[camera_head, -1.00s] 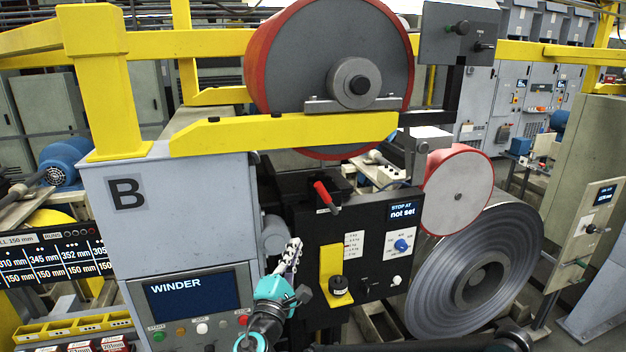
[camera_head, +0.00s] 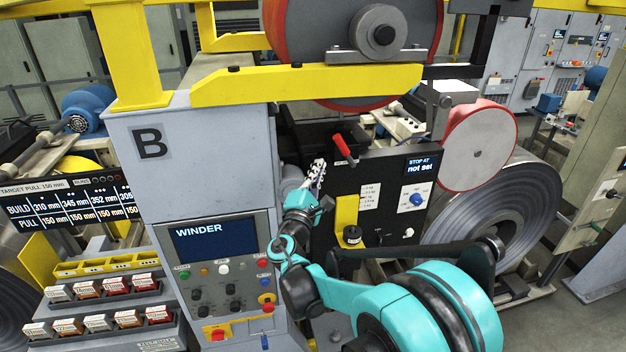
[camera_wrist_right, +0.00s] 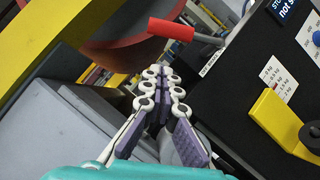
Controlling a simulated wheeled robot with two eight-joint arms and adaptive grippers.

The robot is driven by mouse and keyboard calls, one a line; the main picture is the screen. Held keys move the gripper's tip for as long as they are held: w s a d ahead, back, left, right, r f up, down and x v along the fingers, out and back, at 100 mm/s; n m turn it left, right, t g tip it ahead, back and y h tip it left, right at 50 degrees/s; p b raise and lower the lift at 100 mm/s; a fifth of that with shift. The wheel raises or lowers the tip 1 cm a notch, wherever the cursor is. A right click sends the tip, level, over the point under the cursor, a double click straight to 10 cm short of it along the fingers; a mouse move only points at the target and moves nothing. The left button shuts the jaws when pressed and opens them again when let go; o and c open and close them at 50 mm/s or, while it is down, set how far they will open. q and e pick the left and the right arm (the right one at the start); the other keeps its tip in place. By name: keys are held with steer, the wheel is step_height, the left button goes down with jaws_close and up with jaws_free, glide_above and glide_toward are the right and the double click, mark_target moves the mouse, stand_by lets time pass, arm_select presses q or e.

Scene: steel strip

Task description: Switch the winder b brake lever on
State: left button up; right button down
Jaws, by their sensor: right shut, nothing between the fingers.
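The red-handled lever (camera_head: 344,147) rises from the top left of the black panel (camera_head: 376,213) on winder B, its handle tilted up and to the left. In the right wrist view the red handle (camera_wrist_right: 171,29) lies near the top, beyond the fingertips, with a small label below it. My right gripper (camera_head: 318,170) is shut and empty, just left of and below the lever, apart from it. In the wrist view its fingers (camera_wrist_right: 158,80) point up toward the lever. My left gripper is not in view.
The yellow bracket (camera_head: 346,220) with a black knob and the blue dial (camera_head: 417,199) sit on the black panel. The grey cabinet marked B (camera_head: 190,165) stands left of my gripper. A yellow beam (camera_head: 300,82) and a large red-rimmed roll (camera_head: 350,40) hang above.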

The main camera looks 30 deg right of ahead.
mark_target(343, 148)
steer(key=d, duration=0.1)
steer(key=d+r+p, duration=0.1)
steer(key=d, duration=0.1)
steer(key=w+d+r, duration=0.1)
steer(key=shift+d+r, duration=0.2)
steer(key=shift+s, duration=0.1)
steer(key=shift+d+r+m+p, duration=0.15)
steer(key=shift+r+m+p, duration=0.1)
steer(key=shift+m+p, duration=0.2)
